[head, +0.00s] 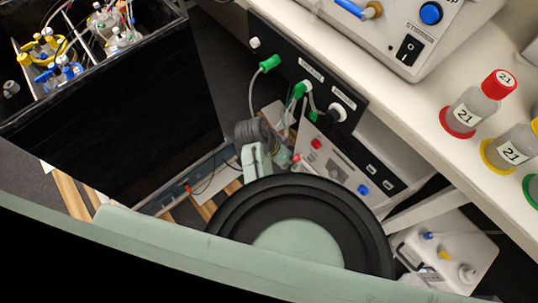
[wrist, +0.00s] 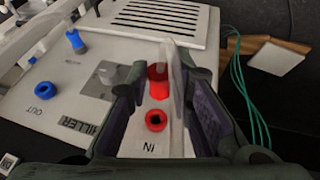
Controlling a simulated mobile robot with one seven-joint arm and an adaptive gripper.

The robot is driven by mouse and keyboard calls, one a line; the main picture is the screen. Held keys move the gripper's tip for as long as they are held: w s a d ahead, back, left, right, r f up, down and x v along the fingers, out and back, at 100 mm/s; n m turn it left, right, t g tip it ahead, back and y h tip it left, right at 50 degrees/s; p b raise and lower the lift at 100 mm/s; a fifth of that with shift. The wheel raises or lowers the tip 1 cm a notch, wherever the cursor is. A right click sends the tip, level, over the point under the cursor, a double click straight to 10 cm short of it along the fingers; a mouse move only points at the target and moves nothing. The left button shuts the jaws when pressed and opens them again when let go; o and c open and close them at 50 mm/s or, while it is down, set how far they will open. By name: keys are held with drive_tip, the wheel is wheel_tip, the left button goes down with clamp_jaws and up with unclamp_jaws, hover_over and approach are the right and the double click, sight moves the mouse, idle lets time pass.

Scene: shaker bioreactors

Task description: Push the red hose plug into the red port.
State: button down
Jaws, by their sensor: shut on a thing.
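The red hose plug (wrist: 158,80) is between the fingers of my gripper (wrist: 163,85) in the wrist view, with a clear hose running up from it. My gripper is shut on it. The red port (wrist: 156,121), a ring with a dark hole marked IN, shows empty just below the plug in the picture. Plug and port look apart, though the exact gap is hard to judge. In the head view, my gripper (head: 283,157) is left of the red port (head: 316,144), and the red plug (head: 297,158) shows at its tip. My arm hides part of the panel.
The chiller face (wrist: 85,120) also has a blue port (wrist: 42,88) marked OUT. A blue plug (wrist: 75,40) is at the upper left, and a vent grille is behind. Green-ended hoses (head: 300,90) hang close to my arm in the head view.

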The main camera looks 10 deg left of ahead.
drive_tip(key=shift+w+d+r+b, duration=0.15)
drive_tip(key=shift+w+d+b, duration=0.35)
drive_tip(key=shift+w+d, duration=0.3)
drive_tip(key=shift+w+d+r+b, duration=0.1)
drive_tip(key=shift+w+d+b, duration=0.35)
drive_tip(key=shift+w+d, duration=0.35)
drive_tip(key=shift+a, duration=0.15)
drive_tip(key=shift+r+p, duration=0.1)
drive_tip(key=shift+p, duration=0.35)
drive_tip(key=shift+w+d, duration=0.35)
drive_tip(key=shift+w, duration=0.2)
drive_tip(key=shift+p, duration=0.95)
idle(0.7)
drive_tip(key=shift+w+d, duration=0.3)
drive_tip(key=shift+w, duration=0.15)
idle(0.6)
drive_tip(key=c, duration=1.3)
unclamp_jaws()
drive_tip(key=shift+c, duration=0.2)
